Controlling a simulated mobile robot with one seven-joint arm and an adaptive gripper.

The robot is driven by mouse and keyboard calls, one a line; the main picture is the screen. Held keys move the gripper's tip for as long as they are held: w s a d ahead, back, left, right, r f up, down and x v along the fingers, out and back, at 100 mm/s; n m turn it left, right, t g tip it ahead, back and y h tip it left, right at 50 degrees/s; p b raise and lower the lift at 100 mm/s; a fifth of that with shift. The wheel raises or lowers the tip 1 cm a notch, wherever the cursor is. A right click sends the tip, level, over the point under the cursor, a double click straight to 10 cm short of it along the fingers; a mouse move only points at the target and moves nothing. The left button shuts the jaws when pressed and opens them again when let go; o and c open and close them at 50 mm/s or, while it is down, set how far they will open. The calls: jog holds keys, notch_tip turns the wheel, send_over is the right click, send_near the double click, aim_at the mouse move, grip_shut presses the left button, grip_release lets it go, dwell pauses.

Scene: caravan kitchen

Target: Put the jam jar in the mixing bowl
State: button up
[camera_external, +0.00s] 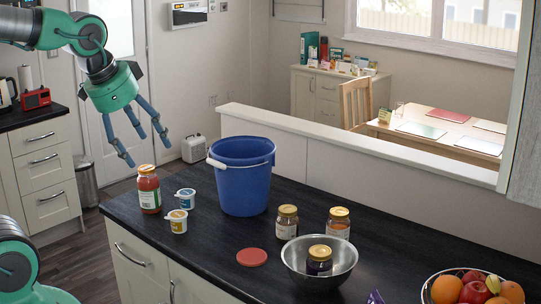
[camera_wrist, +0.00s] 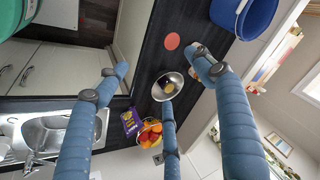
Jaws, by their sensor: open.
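Two gold-lidded jars (camera_external: 287,222) (camera_external: 339,223) stand behind the bowl. A red disc (camera_external: 252,257) lies flat; a fruit bowl (camera_external: 428,293) is at right.

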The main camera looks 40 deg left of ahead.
jog(key=s+a+n, duration=0.1)
jog(key=s+n, duration=0.4)
jog(key=s, duration=0.2)
jog(key=shift+a+r+n, duration=0.15)
jog(key=shift+r+n, duration=0.15)
notch_tip(320, 180, down, 5)
jog(key=b, duration=0.4)
jog(key=shift+r+b, duration=0.1)
jog(key=shift+b, duration=0.25)
